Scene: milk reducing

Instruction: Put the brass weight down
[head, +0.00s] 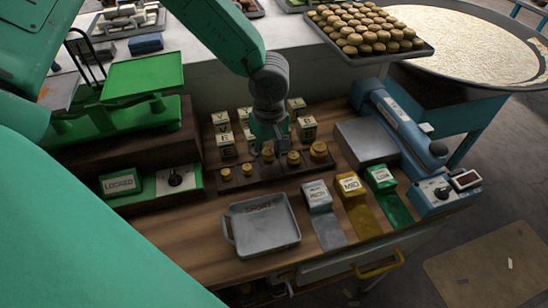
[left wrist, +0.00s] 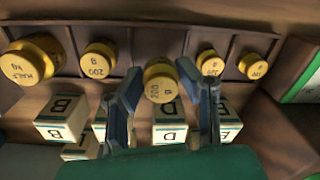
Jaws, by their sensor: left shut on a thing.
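My left gripper (head: 267,150) points down over the middle of a dark wooden weight rack (head: 238,184). It is shut on a brass weight marked 200 g, which shows between the fingers in the left wrist view (left wrist: 160,88). The held weight is at the rack's middle compartment; I cannot tell whether it touches the bottom. Other brass weights sit in the compartments on both sides, such as the large half-kg one (head: 318,151), which also shows in the left wrist view (left wrist: 32,62). My right gripper is not in view.
Lettered cubes (head: 306,128) stand behind the rack. A grey metal pan (head: 264,249) is in front of it. A green balance scale (head: 140,75) stands at left, above a LOCKED sign (head: 120,184). Grey, yellow and green labelled blocks (head: 350,184) are at right.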

